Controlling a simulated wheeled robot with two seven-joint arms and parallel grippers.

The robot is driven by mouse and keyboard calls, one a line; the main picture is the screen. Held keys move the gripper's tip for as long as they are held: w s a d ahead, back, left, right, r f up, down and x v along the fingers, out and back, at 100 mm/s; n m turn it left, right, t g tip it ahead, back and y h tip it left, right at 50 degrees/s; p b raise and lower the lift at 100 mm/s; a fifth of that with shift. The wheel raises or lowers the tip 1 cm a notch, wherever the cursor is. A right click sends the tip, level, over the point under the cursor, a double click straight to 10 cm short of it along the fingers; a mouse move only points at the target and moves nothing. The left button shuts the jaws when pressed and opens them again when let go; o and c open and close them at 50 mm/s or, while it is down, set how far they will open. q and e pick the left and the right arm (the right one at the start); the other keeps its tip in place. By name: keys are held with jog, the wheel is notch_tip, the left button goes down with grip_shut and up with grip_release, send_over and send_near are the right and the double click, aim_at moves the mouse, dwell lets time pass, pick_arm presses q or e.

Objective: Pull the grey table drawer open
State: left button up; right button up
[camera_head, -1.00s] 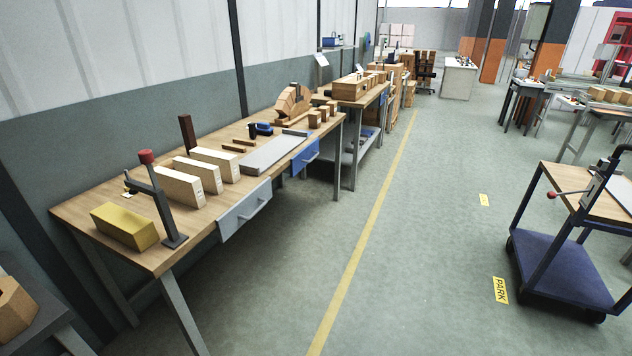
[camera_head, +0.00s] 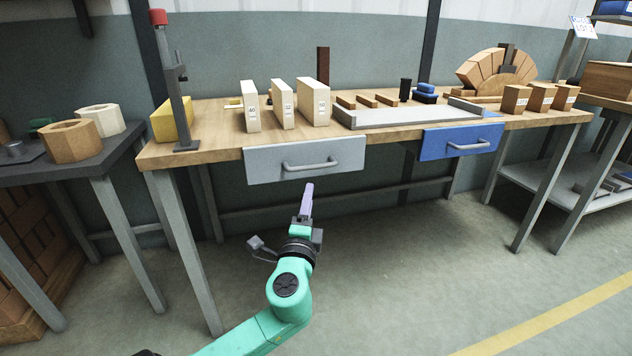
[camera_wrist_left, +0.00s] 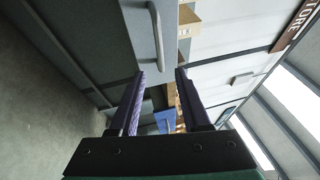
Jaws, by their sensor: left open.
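The grey drawer (camera_head: 262,165) hangs under the front edge of the wooden workbench (camera_head: 222,146), its front close to that edge, so it looks shut. Its grey bar handle (camera_head: 310,165) runs sideways across the front. My left gripper (camera_head: 307,188) is just below and in front of the handle, fingers pointing up toward it. In the left wrist view, the gripper (camera_wrist_left: 160,74) is open and empty. The handle (camera_wrist_left: 158,38) lies ahead of the fingertips, with the drawer front (camera_wrist_left: 136,28) beside it; I see no contact. My right gripper is in neither view.
A blue drawer (camera_head: 435,143) is to the right under the same bench. Wooden blocks (camera_head: 282,105), a grey tray (camera_head: 400,117) and a clamp post (camera_head: 178,90) stand on top. A dark side table (camera_head: 60,170) is at left. The floor in front is clear.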

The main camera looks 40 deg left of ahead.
aim_at(314, 165)
pick_arm(q)
jog(key=x, duration=1.2)
jog(key=shift+w+a+b, duration=0.15)
jog(key=shift+a+b, duration=0.2)
jog(key=shift+a, duration=0.1)
jog(key=shift+c, duration=0.4)
grip_shut()
jog(key=shift+d+f, duration=0.1)
